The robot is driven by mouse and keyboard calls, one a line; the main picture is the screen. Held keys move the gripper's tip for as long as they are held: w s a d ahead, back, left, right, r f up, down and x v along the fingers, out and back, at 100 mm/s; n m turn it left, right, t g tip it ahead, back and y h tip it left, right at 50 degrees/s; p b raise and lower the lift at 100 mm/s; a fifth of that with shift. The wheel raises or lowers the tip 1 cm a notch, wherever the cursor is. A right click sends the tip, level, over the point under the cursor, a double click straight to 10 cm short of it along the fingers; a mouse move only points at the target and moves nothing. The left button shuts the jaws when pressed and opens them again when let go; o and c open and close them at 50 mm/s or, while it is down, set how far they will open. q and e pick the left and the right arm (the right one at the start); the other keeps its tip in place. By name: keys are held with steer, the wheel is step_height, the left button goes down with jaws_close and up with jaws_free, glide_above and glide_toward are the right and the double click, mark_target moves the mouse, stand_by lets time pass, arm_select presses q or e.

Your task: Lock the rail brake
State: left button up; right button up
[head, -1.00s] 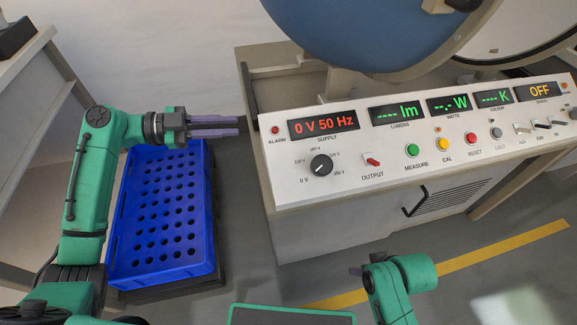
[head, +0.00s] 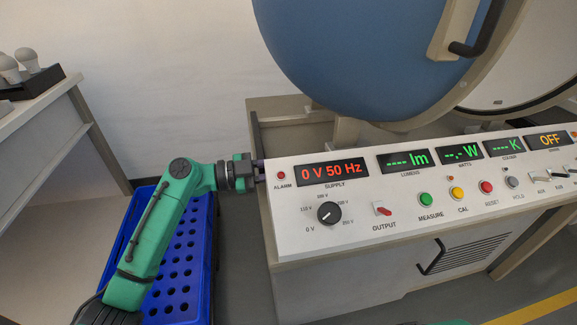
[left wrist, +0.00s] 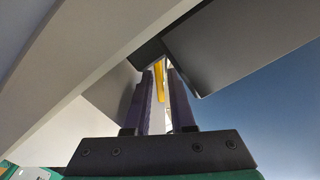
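The rail brake is not labelled in view. A slim yellow bar (left wrist: 159,82), which may be its lever, shows in the left wrist view between my left fingers, under dark grey panels. I cannot tell whether the fingers touch it. My left gripper (left wrist: 161,85) has its two purple fingers apart. In the head view my left gripper (head: 259,171) reaches the left end of the console, by the sphere's stand, and its fingertips are mostly hidden there. My right gripper is out of view.
The control console (head: 400,224) stands at right under the blue sphere (head: 350,60). A blue crate (head: 205,225) with holes sits on the floor below my left arm. A side bench (head: 40,115) with pale bulbs (head: 27,58) in a dark tray is at far left.

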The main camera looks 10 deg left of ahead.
arm_select(q)
jaws_close()
steer(key=n, duration=0.1)
steer(key=w+n+b, duration=0.1)
steer(key=n, duration=0.1)
steer(key=shift+a+r+n, duration=0.15)
steer(key=shift+n, duration=0.15)
steer(key=shift+w+a+r+n, duration=0.1)
steer(key=shift+w+n, duration=0.25)
steer(key=shift+n, duration=0.75)
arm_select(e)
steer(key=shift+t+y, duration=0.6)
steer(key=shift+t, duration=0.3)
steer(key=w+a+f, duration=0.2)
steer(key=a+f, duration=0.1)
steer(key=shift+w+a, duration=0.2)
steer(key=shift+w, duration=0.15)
arm_select(q)
jaws_free()
steer(key=shift+a, duration=0.1)
